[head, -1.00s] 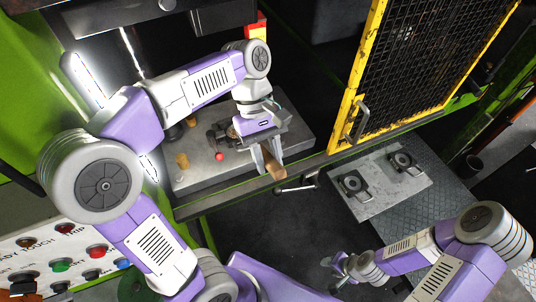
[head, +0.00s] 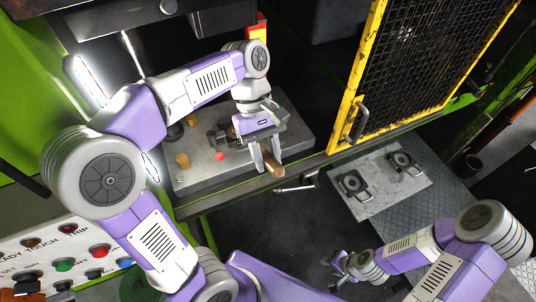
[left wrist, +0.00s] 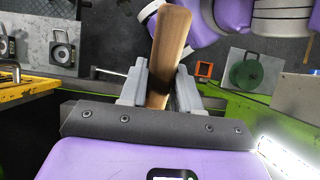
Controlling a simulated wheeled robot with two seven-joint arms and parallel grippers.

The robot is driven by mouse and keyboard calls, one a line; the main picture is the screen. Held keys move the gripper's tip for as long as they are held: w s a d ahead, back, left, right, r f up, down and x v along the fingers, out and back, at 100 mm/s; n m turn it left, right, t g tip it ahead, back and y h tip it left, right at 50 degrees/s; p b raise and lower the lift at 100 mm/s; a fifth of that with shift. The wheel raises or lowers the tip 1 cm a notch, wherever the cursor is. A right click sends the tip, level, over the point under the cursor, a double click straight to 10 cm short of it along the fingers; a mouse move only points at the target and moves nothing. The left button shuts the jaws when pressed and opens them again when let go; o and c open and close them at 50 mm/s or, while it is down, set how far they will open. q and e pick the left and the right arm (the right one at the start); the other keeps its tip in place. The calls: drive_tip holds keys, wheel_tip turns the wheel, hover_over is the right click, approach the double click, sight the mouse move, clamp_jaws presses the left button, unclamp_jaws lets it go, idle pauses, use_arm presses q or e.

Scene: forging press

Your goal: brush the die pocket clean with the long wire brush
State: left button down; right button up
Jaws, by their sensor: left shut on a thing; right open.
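My left gripper (head: 264,158) is shut on the wooden handle (head: 272,166) of a brush, over the front edge of the press bed (head: 202,178). In the left wrist view the handle (left wrist: 168,50) stands between the two grey fingers (left wrist: 158,85). The bristle end is hidden by my gripper and wrist. A dark round part (head: 234,131), perhaps the die, shows only partly beside my left wrist; its pocket cannot be made out. My right gripper (head: 338,264) is open and empty at the lower right, away from the press.
The yellow mesh guard (head: 420,60) is to the right. A grey plate (head: 380,190) bears two handled dark blocks. A button panel (head: 65,255) is at lower left.

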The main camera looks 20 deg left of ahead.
use_arm(q)
drive_tip(key=shift+s+d, duration=0.1)
idle(0.4)
drive_tip(key=shift+s+d, duration=0.35)
drive_tip(key=shift+d, duration=0.1)
drive_tip(key=shift+w+a, duration=0.1)
drive_tip(key=shift+a, duration=0.05)
drive_tip(key=shift+w+a+f, duration=0.1)
drive_tip(key=shift+w+a, duration=0.25)
drive_tip(key=shift+a, duration=0.1)
drive_tip(key=shift+s+d, duration=0.15)
idle(0.4)
drive_tip(key=shift+s+d, duration=0.35)
drive_tip(key=shift+d, duration=0.05)
drive_tip(key=shift+w+a, duration=0.1)
drive_tip(key=shift+a, duration=0.05)
